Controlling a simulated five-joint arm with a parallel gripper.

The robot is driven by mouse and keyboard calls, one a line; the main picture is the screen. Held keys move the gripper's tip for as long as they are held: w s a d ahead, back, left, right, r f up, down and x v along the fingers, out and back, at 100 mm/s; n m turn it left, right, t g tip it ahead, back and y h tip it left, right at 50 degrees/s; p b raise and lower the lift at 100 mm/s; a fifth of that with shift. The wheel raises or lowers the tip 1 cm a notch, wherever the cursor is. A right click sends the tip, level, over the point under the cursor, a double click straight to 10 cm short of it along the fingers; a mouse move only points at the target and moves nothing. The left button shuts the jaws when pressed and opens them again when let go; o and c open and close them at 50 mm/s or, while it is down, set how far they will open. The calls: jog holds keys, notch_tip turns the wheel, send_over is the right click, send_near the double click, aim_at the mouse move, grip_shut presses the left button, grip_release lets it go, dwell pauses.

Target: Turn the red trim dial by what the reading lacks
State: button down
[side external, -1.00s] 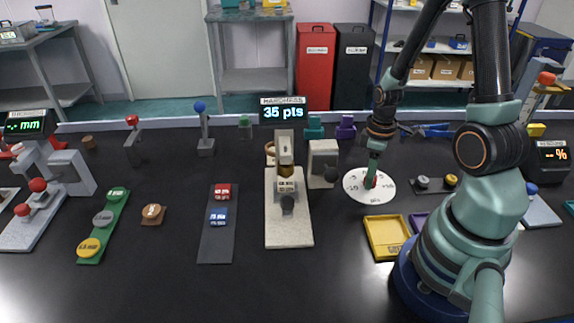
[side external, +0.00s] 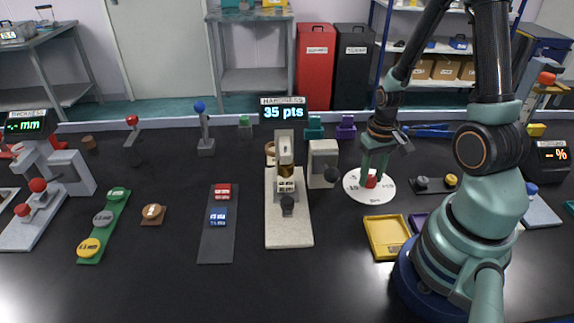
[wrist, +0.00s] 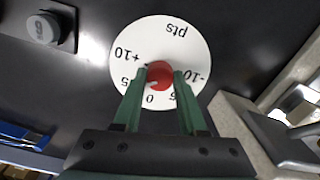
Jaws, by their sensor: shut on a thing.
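The red trim dial (side external: 371,181) stands on a round white scale plate (side external: 358,190) marked "pts". In the wrist view the red dial (wrist: 159,75) is between the two green fingers of my gripper (wrist: 160,74), which is shut on it. The scale plate (wrist: 185,48) shows +10, 5, 0, 5 and -10. A pale mark shows on the dial's lower left side; its exact scale value is hard to read. In the side view my gripper (side external: 373,170) points down onto the dial. The hardness display (side external: 283,112) reads 35 pts.
A yellow tray (side external: 387,238) lies in front of the plate. A black strip with knobs (side external: 436,184) is on its right.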

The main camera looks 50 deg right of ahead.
aim_at(372, 178)
jog(key=m, duration=0.4)
jog(key=shift+d+m, duration=0.15)
jog(key=shift+m, duration=0.15)
jog(key=shift+s+m, duration=0.15)
jog(key=shift+m, duration=1.75)
jog(key=shift+c, duration=2.3)
grip_release()
jog(key=shift+r, duration=0.5)
notch_tip(372, 178, up, 11)
jog(key=shift+a, duration=0.2)
